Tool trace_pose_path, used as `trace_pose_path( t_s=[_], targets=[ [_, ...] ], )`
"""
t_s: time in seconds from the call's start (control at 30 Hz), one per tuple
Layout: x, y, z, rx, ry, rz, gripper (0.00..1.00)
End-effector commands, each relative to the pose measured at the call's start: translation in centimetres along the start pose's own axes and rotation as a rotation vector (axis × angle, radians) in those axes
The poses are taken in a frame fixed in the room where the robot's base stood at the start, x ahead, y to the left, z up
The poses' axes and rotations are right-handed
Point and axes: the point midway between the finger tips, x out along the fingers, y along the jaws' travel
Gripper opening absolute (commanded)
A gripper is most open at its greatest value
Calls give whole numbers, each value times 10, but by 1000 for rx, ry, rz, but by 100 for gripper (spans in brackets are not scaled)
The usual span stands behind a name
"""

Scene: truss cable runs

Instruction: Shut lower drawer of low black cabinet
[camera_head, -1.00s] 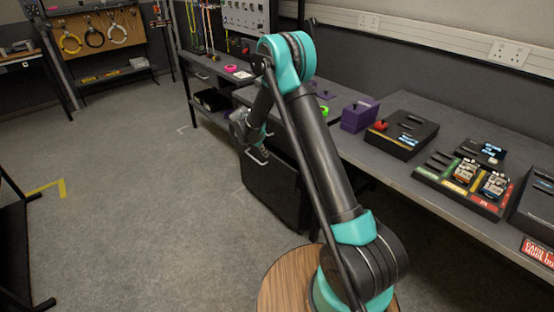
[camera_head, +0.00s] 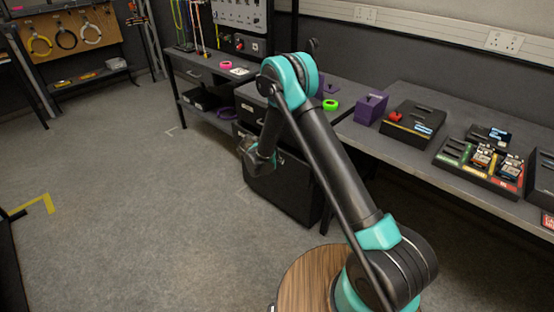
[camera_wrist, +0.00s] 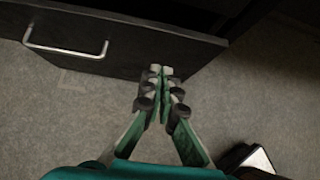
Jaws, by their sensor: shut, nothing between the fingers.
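The low black cabinet (camera_head: 251,110) stands by the bench. Its lower drawer (camera_head: 290,190) juts out, with a broad dark front facing me. In the wrist view the lower drawer's front (camera_wrist: 130,52) crosses the top, with a pale bar handle (camera_wrist: 66,49) at upper left and a dark space behind its top edge. My gripper (camera_wrist: 160,72) is shut and empty, its fingertips at the drawer front, right of the handle. I cannot tell whether they touch it. In the head view my gripper (camera_head: 258,165) is beside the drawer front, which it partly hides.
A long grey bench (camera_head: 400,155) runs along the right wall, with a purple box (camera_head: 370,108) and black trays on it. A shelved table (camera_head: 190,75) stands beyond the cabinet. The grey floor (camera_head: 120,180) at left is clear.

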Motion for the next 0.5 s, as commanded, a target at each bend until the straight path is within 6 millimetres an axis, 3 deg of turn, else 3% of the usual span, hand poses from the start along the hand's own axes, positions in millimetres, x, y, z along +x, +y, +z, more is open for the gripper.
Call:
trace_pose_path(
  t_s=[0.2, 0.5],
  targets=[
    [44, 0, 0, 1, 0, -1, 0],
    [68, 0, 25, 2, 1, -1, 0]
  ],
)
